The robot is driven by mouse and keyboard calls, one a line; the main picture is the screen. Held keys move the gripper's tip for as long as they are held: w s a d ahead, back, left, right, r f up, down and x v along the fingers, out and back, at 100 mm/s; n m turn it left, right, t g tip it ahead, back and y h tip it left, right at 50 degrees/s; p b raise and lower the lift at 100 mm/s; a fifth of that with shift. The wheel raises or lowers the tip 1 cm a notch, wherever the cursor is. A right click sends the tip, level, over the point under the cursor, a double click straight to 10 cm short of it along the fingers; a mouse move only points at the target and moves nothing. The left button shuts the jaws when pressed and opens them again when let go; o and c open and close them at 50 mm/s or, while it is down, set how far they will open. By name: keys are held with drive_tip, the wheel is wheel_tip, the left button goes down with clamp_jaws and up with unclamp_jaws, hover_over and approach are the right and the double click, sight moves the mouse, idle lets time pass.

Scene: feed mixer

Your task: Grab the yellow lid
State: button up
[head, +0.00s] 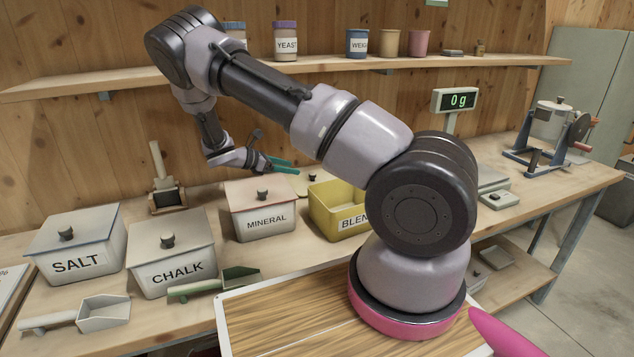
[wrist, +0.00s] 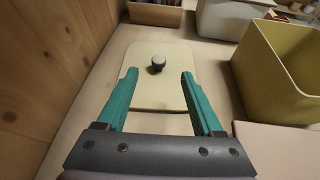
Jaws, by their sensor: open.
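The yellow lid (wrist: 157,90) lies flat on the bench top beside the wooden wall. It is a pale yellow panel with a dark round knob (wrist: 158,64) on it. In the head view a small part of the lid (head: 299,184) shows behind the yellow BLEND bin, with its knob (head: 312,178). The yellow BLEND bin (head: 340,222) stands open, without a lid on it. My gripper (wrist: 158,75) is open and empty, with its green fingers either side of the knob in the wrist view. In the head view my gripper (head: 290,168) is behind the MINERAL bin. The height above the lid is unclear.
The lidded MINERAL bin (head: 263,220) stands left of the BLEND bin, with the CHALK bin (head: 172,262) and SALT bin (head: 78,248) further left. A shelf (head: 330,70) with jars runs above. A scale (head: 490,190) stands to the right.

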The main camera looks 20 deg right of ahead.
sight(311, 173)
drive_tip(key=shift+a+f, duration=0.15)
drive_tip(key=shift+f, duration=0.25)
drive_tip(key=shift+h, duration=0.3)
drive_tip(key=x, duration=0.5)
drive_tip(key=shift+f, duration=0.2)
drive_tip(key=shift+x, duration=2.8)
drive_tip(key=shift+w, duration=0.15)
clamp_jaws()
